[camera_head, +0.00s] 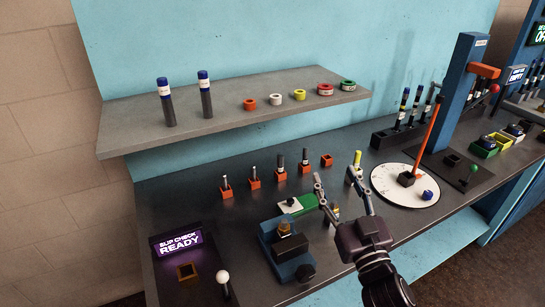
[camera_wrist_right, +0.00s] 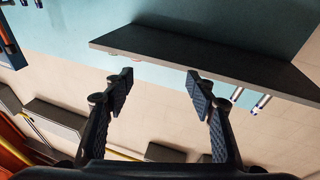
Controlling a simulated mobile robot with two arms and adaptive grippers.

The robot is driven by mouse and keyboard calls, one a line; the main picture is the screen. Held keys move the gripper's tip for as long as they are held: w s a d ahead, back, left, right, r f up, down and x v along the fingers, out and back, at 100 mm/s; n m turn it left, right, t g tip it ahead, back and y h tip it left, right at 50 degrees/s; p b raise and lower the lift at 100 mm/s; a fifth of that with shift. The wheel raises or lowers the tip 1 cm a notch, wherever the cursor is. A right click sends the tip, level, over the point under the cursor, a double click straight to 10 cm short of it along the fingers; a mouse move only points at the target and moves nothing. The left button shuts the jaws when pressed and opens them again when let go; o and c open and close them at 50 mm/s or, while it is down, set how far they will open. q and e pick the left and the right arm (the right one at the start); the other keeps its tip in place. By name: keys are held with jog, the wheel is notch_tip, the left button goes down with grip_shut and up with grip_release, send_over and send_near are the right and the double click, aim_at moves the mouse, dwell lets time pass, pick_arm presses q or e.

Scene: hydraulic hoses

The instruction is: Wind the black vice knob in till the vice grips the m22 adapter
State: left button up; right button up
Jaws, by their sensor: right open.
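The blue vice (camera_head: 268,243) stands on the dark bench in the head view, left of my right gripper. The m22 adapter appears to be the small brass piece (camera_head: 284,228) sitting upright in the vice; whether the jaws touch it is too small to tell. The black vice knob (camera_head: 305,272) is at the vice's front right corner. My right gripper (camera_head: 337,180) is open and empty, its fingers reaching over the bench behind and to the right of the vice, apart from the knob. Its spread fingers also show in the right wrist view (camera_wrist_right: 160,80). My left gripper is out of view.
A green and white plate (camera_head: 298,205) lies behind the vice. Several orange holders (camera_head: 254,184) stand along the bench. A white round dial (camera_head: 398,193) with an orange lever is to the right. A grey shelf (camera_head: 225,110) overhangs the back. A lit sign (camera_head: 177,243) stands left.

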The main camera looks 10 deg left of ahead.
jog(key=s+a+r+n+g+y, duration=0.2)
jog(key=a+r+n+g+y, duration=0.2)
jog(key=a+n+g+y, duration=0.1)
jog(key=s+a+r+n+g+y, duration=0.3)
jog(key=a+r+n+g+y, duration=0.1)
jog(key=a+n+y, duration=0.4)
jog(key=shift+a+r+g, duration=0.2)
jog(key=shift+a+g, duration=0.15)
jog(key=shift+g, duration=0.05)
jog(key=shift+s, duration=0.1)
